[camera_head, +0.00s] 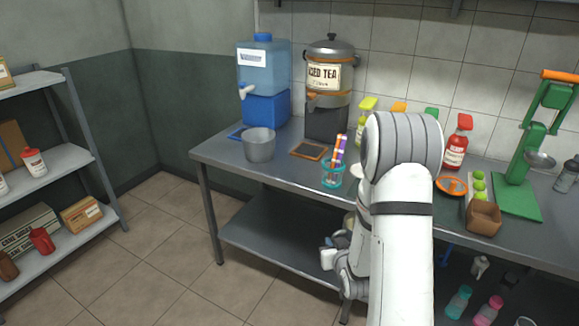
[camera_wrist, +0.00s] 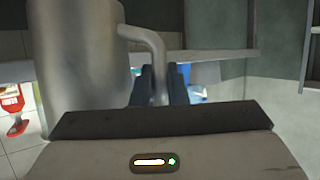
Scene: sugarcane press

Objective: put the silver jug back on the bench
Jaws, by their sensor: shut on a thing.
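The silver jug (camera_wrist: 78,60) fills the upper left of the wrist view, a plain metal body with a curved handle (camera_wrist: 155,48). My gripper (camera_wrist: 160,85) is shut on the handle, with a dark finger on each side of it. In the head view my arm hides most of the gripper and jug, low in front of the bench's front edge. The bench (camera_head: 228,153) is a long grey metal table against the tiled wall. A grey metal cup (camera_head: 259,147) stands near its left end.
A blue water dispenser (camera_head: 264,75) and an iced tea urn (camera_head: 328,85) stand at the back left. A lower shelf (camera_head: 275,240) runs underneath.

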